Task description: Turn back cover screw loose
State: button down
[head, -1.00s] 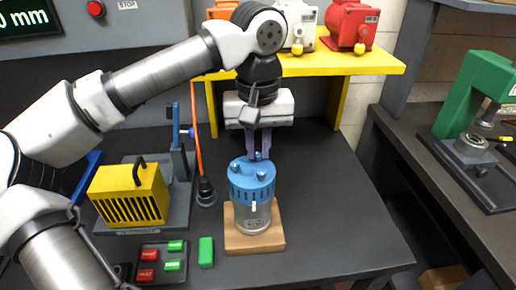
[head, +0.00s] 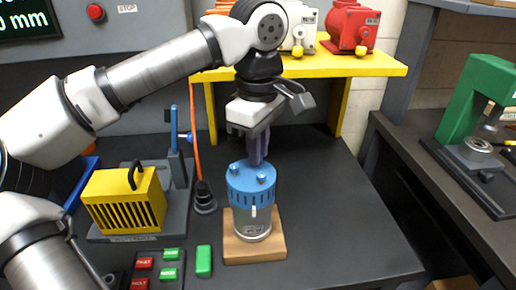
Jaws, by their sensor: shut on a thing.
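The motor (head: 254,224) stands upright on a wooden block, with a blue slotted cover (head: 246,188) on top. Screw heads show on the cover, including a front one (head: 262,180) and a left one (head: 234,168). My gripper (head: 257,162) points straight down over the back of the cover. Its fingers are shut on the back cover screw, which they mostly hide. I cannot tell how far that screw stands out of the cover.
The wooden block (head: 275,250) rests on the dark bench. A yellow heater-like box (head: 125,200), push buttons (head: 143,264) and a green block (head: 203,261) are to the left. A yellow shelf (head: 350,66) with motors spans behind. The bench right of the motor is clear.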

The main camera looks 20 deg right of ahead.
jog(key=n, duration=0.3)
jog(key=n+b, duration=0.1)
jog(key=n, duration=0.2)
jog(key=shift+s+f, duration=0.1)
jog(key=shift+f, duration=0.1)
jog(key=n, duration=0.5)
jog(key=shift+n+b, duration=0.4)
jog(key=n, duration=1)
jog(key=shift+n, duration=0.4)
jog(key=c, duration=1.4)
grip_release()
jog(key=shift+r, duration=0.15)
